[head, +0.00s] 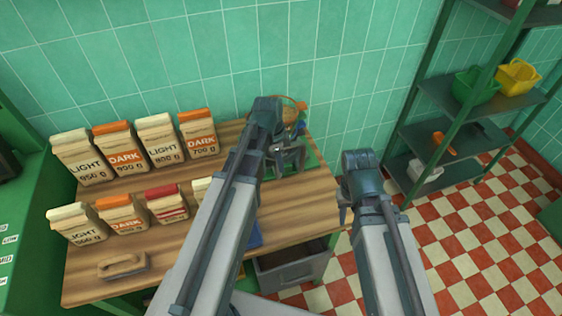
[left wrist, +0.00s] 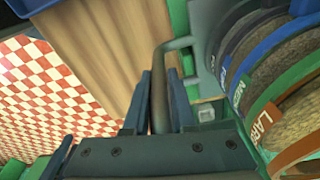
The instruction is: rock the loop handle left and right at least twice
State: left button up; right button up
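The loop handle (left wrist: 160,88) is a dark bent metal bar in the left wrist view, joined to a grey plate. My left gripper (left wrist: 161,100) has one finger on each side of the bar, both close against it. In the head view my left gripper (head: 286,160) is at the back right of the wooden table. The handle is hidden there behind my gripper and arm. A stack of round sieves (left wrist: 265,95) with blue, green and orange bands stands beside the handle. My right gripper (head: 345,203) hangs off the table's right edge, apart from everything; its opening is not clear.
Several paper bags marked LIGHT and DARK (head: 126,148) stand in two rows on the wooden table (head: 300,205). A wooden-handled item (head: 122,265) lies at front left. A grey bin (head: 292,265) sits below. A green shelf rack (head: 470,120) is at right; checkered floor between is free.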

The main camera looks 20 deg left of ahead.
pick_arm(q)
jog(key=o, duration=0.4)
jog(key=shift+r, duration=0.1)
notch_tip(320, 180, up, 14)
jog(key=a+p, duration=0.1)
jog(key=p, duration=1.2)
jog(key=shift+s+a+f+p, duration=0.25)
jog(key=shift+s+a+p, duration=0.1)
jog(key=shift+s, duration=0.05)
jog(key=s+d+f+n+y+b, duration=0.1)
jog(key=s+d+f+n+b, duration=0.2)
jog(key=s+d, duration=0.3)
jog(key=s+d+f+n+y+b, duration=0.1)
jog(key=s+d+f+n+b, duration=0.2)
jog(key=s+d+n, duration=0.3)
jog(key=shift+s+d+f+n+g+y, duration=0.3)
jog(key=shift+s+d+g, duration=0.1)
jog(key=shift+d, duration=0.25)
